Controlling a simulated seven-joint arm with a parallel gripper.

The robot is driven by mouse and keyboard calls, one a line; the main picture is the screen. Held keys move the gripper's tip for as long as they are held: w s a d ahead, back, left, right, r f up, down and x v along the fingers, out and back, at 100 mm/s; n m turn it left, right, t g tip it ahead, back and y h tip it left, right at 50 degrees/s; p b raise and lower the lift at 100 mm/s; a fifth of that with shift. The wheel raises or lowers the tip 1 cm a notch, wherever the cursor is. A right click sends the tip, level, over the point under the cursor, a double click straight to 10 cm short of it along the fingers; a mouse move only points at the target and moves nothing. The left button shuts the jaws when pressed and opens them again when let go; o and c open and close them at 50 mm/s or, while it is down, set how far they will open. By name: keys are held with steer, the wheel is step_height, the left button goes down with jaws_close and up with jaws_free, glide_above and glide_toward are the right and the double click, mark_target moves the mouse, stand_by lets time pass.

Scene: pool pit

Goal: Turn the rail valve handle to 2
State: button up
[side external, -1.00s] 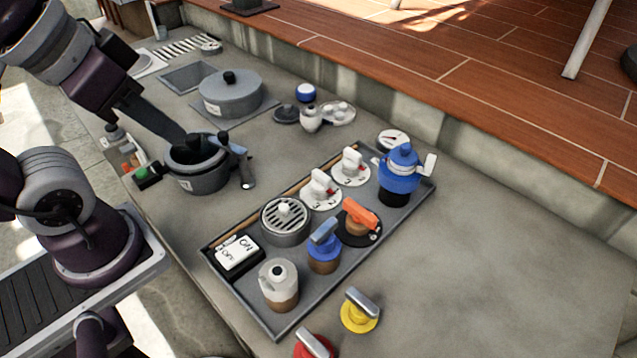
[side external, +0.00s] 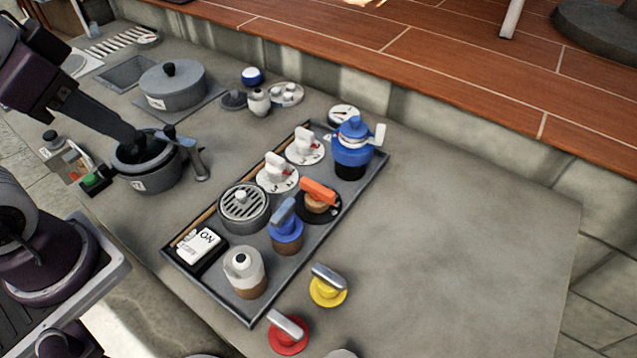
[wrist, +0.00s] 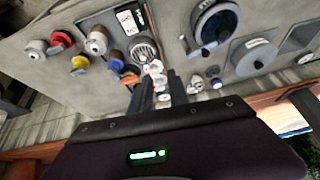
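Several handles stand on a grey tray (side external: 222,303). Two white pointer knobs (side external: 274,168) (side external: 303,142) sit on white numbered discs. An orange bar handle (side external: 318,190) sits on a black round base in front of them, and a blue handle (side external: 284,214) stands beside it. I cannot tell which is the rail valve handle, and the numbers are too small to read surely. My gripper (side external: 138,140) reaches down from the left, seen over the grey pot and apart from the tray. In the wrist view my gripper (wrist: 158,82) shows two dark fingers apart, with nothing seen held.
A grey pot (side external: 150,178) with a side handle stands left of the tray, with a lidded pan (side external: 172,88) behind. A blue pump (side external: 352,150) stands at the tray's far end. Yellow (side external: 327,290) and red (side external: 286,337) handles stand in front. The right counter is clear.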

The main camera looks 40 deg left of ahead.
steer(key=shift+o, duration=1)
steer(key=w+d+m+g, duration=0.1)
steer(key=w+d+m, duration=0.1)
steer(key=w+m, duration=0.3)
steer(key=shift+w+g+y, duration=0.3)
steer(key=shift+w, duration=0.9)
steer(key=m+g, duration=0.4)
steer(key=m, duration=0.8)
glide_above(318, 187)
steer(key=shift+h, duration=0.4)
step_height(318, 187, down, 14)
steer(key=shift+a+r, duration=0.1)
step_height(318, 187, down, 7)
steer(key=shift+r, duration=0.1)
steer(key=shift+f, duration=0.25)
jaws_close()
